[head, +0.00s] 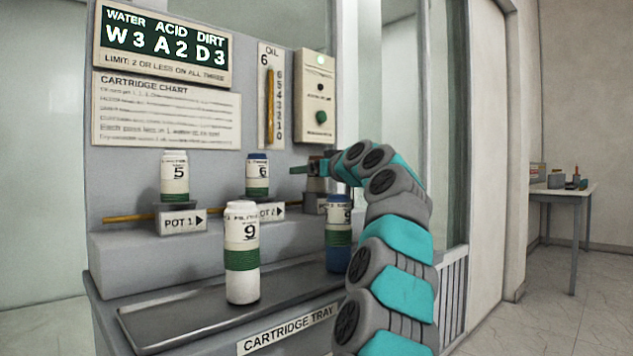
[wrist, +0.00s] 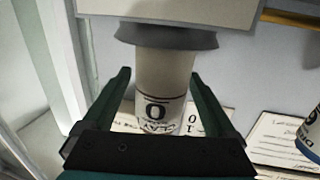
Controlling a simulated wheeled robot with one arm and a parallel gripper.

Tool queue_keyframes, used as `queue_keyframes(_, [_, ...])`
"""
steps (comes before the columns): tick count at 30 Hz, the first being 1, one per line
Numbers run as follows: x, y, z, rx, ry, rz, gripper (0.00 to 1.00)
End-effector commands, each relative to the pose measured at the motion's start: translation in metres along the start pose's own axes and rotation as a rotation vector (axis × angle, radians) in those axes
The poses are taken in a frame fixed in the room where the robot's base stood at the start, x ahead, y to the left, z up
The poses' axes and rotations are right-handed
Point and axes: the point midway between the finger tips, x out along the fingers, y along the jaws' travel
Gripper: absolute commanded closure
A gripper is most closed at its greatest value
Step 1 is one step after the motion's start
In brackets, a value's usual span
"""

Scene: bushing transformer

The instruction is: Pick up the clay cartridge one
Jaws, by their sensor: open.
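In the head view my gripper (head: 308,168) is at the right end of the pot row, and I cannot make out the clay cartridge there.
Cartridges marked 5 (head: 174,177) and 6 (head: 257,175) stand in the pots. A tall cartridge marked 9 (head: 242,255) and a blue one (head: 339,235) stand on the cartridge tray (head: 170,325). The wall panel with the oil gauge (head: 271,97) is close behind my gripper.

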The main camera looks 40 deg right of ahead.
Motion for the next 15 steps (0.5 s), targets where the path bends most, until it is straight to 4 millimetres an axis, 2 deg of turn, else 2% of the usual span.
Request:
queue_keyframes(3, [0.0061,0.0002,-0.0005,-0.002,0.000,0.001,0.08])
queue_keyframes(10, [0.0061,-0.0001,-0.0006,-0.001,0.002,0.000,0.08])
queue_keyframes(15, [0.0061,-0.0002,-0.0007,-0.002,0.002,0.000,0.28])
